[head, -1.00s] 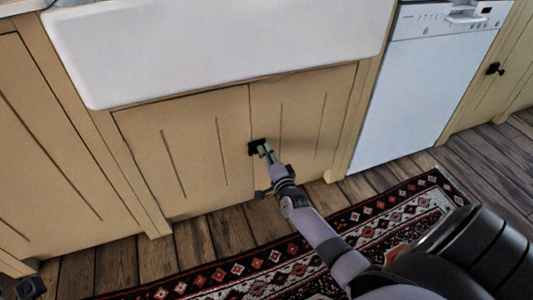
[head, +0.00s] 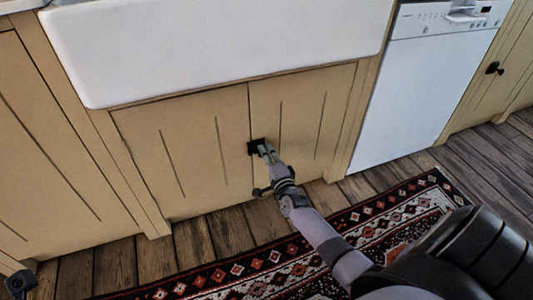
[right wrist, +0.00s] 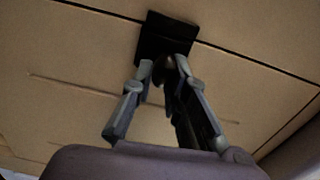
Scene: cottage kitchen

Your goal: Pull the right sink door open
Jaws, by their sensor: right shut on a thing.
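The right sink door (head: 302,125) is a tan panel with vertical grooves under the white sink. It looks closed, level with the left sink door (head: 178,152). Its dark knob and black backplate (head: 255,147) sit at the upper left edge of the door, by the seam. My right gripper (head: 264,150) is shut on the knob. In the right wrist view, the fingers (right wrist: 164,66) close around the round knob (right wrist: 165,64) in front of the black plate (right wrist: 167,35); they partly hide it. A dark part, seemingly my left gripper (head: 20,284), shows at the lower left corner; its fingers are unclear.
The white sink (head: 220,45) overhangs the doors. A white dishwasher (head: 415,95) stands to the right, beyond a tan post. A patterned rug (head: 260,265) lies on the wooden floor (head: 232,230), which is free in front of the doors.

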